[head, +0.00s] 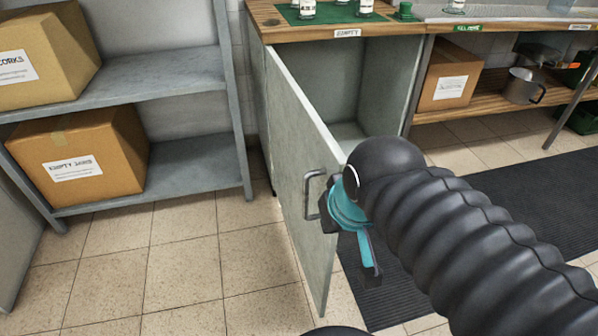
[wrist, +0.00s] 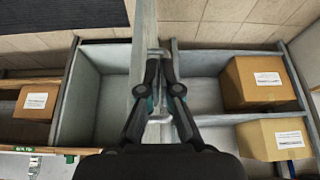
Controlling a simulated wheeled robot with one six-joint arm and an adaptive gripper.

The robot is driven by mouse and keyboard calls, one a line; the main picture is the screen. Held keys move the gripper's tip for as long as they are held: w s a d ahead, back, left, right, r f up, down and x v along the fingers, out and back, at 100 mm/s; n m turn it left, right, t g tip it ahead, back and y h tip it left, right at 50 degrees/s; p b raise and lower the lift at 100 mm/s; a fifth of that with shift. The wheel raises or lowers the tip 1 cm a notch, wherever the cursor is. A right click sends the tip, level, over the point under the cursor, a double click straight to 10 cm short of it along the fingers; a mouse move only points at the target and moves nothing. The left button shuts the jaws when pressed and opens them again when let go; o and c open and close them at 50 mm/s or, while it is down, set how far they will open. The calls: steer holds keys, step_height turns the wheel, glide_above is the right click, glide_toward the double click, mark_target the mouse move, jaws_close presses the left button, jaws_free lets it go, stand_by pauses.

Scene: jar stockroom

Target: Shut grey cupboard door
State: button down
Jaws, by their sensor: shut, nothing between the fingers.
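The grey cupboard door (head: 300,150) stands wide open, hinged at the left of the cupboard (head: 390,85) and swung out towards me. Its bar handle (head: 309,195) is on the outer face near the free edge. My gripper (head: 350,238), teal and dark, is at that free edge, beside the handle. In the wrist view the door (wrist: 145,32) is nearly edge-on, and my gripper (wrist: 160,62) is shut with its tips close to the handle (wrist: 158,51). I cannot tell whether they touch it. My arm hides part of the cupboard's lower right.
A grey shelf unit (head: 165,82) with cardboard boxes (head: 92,150) stands left of the door. The worktop (head: 290,33) above the cupboard holds several jars. A box (head: 446,75) and a pot (head: 523,88) sit on a shelf at right. Tiled floor is clear at left.

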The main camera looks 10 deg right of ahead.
steer(key=w+a+r+m+g+h+p, duration=0.25)
steer(key=w+a+r, duration=0.45)
steer(key=w+a, duration=0.4)
steer(key=w+d+r+m+g+h, duration=0.25)
steer(key=r+m, duration=0.45)
steer(key=m, duration=0.8)
glide_above(318, 167)
steer(key=a, duration=0.2)
step_height(318, 167, down, 9)
steer(key=shift+s, duration=0.15)
